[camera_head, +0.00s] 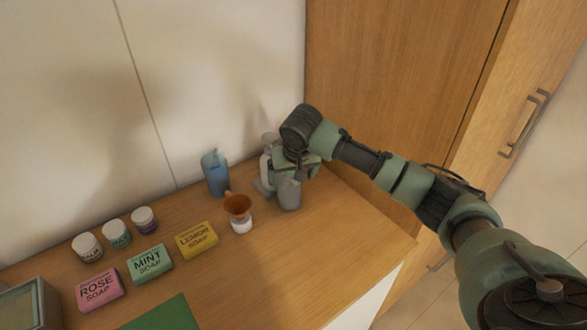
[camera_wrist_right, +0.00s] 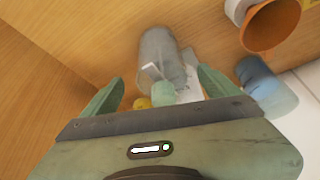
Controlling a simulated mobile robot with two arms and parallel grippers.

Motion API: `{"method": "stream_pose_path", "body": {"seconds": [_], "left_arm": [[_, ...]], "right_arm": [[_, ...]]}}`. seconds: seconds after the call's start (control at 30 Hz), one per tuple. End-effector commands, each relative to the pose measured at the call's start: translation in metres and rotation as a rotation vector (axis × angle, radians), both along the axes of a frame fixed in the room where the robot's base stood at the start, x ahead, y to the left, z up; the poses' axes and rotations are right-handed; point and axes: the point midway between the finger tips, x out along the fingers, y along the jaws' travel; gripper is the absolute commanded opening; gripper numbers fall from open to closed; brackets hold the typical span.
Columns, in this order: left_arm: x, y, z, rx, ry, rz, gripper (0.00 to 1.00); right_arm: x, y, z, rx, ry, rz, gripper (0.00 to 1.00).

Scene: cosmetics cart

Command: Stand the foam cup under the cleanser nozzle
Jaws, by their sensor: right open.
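My right gripper (camera_head: 287,174) is open at the back right of the wooden top; its fingers show apart in the right wrist view (camera_wrist_right: 160,88). A grey, translucent cup (camera_head: 289,194), probably the foam cup, stands upright just in front of it. In the right wrist view the cup (camera_wrist_right: 157,45) lies beyond the fingertips, not gripped. A pale pump bottle (camera_head: 267,157), probably the cleanser, is partly hidden behind the gripper. A white nozzle-like part (camera_wrist_right: 152,71) overlaps the cup in the wrist view; I cannot tell whether it is directly above it. My left gripper is not in view.
A blue tumbler (camera_head: 214,174) and an orange funnel (camera_head: 238,206) on a white base stand to the left. Several soap boxes, such as the yellow one (camera_head: 197,240), and small jars (camera_head: 117,233) lie farther left. The front right of the top (camera_head: 345,235) is clear.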

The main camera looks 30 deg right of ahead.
Motion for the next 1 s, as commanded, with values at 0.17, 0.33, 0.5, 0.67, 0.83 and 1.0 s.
{"method": "stream_pose_path", "body": {"seconds": [0.17, 0.33, 0.5, 0.67, 0.83, 1.0], "left_arm": [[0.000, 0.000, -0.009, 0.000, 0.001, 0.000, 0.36], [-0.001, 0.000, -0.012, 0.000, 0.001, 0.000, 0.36], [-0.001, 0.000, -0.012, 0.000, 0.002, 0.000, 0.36], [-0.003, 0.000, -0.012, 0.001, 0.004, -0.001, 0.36], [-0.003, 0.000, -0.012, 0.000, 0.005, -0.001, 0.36], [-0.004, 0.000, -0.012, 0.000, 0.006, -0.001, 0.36]], "right_arm": [[-0.013, 0.004, 0.033, -0.001, -0.004, 0.002, 0.90], [-0.021, 0.006, 0.054, 0.000, -0.001, -0.001, 0.90], [-0.025, 0.006, 0.061, -0.001, 0.000, 0.000, 0.90], [-0.025, 0.006, 0.061, -0.001, 0.001, 0.000, 0.90], [-0.025, 0.006, 0.061, 0.000, 0.001, 0.000, 0.90], [-0.025, 0.006, 0.061, 0.000, 0.001, 0.000, 0.90]]}}
